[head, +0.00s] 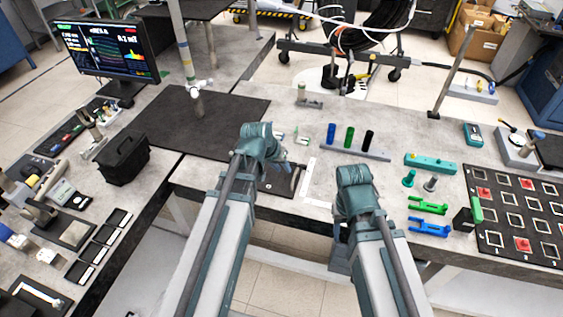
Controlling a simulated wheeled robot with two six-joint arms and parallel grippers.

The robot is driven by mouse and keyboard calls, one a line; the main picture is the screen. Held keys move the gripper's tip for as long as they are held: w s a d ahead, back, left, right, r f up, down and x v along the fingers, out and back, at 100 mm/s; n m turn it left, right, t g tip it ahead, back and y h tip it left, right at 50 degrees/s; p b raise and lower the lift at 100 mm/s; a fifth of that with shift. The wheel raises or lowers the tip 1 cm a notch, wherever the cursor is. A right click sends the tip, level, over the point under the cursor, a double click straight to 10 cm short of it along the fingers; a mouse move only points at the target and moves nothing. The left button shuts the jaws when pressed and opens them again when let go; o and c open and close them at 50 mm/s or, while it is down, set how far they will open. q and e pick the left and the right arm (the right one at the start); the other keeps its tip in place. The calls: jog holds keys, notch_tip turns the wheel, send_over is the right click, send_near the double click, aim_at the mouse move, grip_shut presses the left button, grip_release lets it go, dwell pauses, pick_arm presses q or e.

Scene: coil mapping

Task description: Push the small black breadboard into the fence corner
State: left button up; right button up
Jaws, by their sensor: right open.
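A small flat black board (283,181), which looks like the breadboard, lies near the front edge of the middle table, partly hidden behind my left arm. A white strip (311,177), which looks like the fence, stands just right of it and turns along the table's front edge. My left gripper (286,167) is over or beside the black board; its fingertips are too small to tell open from shut, or whether they touch. My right gripper (339,258) hangs in front of the table edge, mostly hidden by its arm, open and away from the board.
A rack with blue, green and black cylinders (350,150) stands right of the fence. Green and blue brackets (430,228) and a dark grid board (515,215) lie farther right. A black mat (215,120) lies behind my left arm. A black box (123,158) stands left.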

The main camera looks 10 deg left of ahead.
aim_at(293, 180)
pick_arm(q)
jog(key=b+x, duration=1.2)
jog(key=x, duration=0.2)
jog(key=shift+b, duration=0.35)
jog(key=shift+r, duration=0.1)
grip_shut()
dwell(1.1)
jog(key=shift+w+a, duration=0.2)
jog(key=shift+a, duration=2.8)
jog(key=shift+w+a, duration=0.15)
jog(key=shift+a, duration=0.1)
